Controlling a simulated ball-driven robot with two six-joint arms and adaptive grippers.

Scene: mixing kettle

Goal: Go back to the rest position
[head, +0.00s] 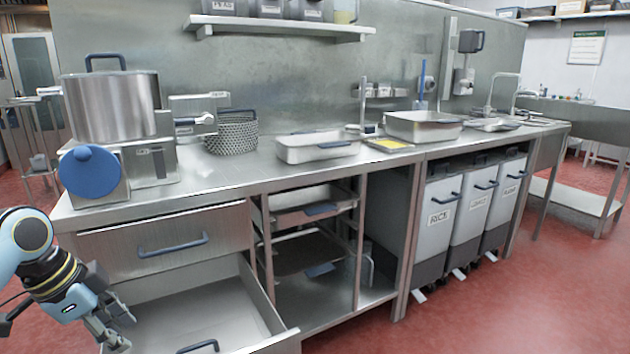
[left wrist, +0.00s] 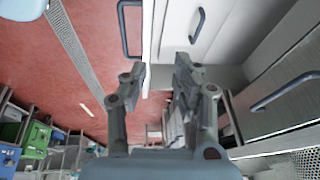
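My left gripper (head: 118,328) is at the lower left of the head view, beside the left side of the open lower drawer (head: 270,344). In the left wrist view its two fingers (left wrist: 160,76) stand apart with nothing between them. The drawer's blue handle (head: 198,346) shows at the bottom of the head view, apart from the gripper. The drawer looks empty where I can see into it. The mixing kettle (head: 110,105) with its blue knob (head: 90,171) stands on the left end of the counter. My right gripper is in neither view.
The upper drawer (head: 180,242) is shut. A wire basket (head: 232,132), a steel tray (head: 318,147) and a larger pan (head: 423,126) stand on the counter. Wheeled bins (head: 440,215) stand underneath. The red floor (head: 500,310) at right is clear.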

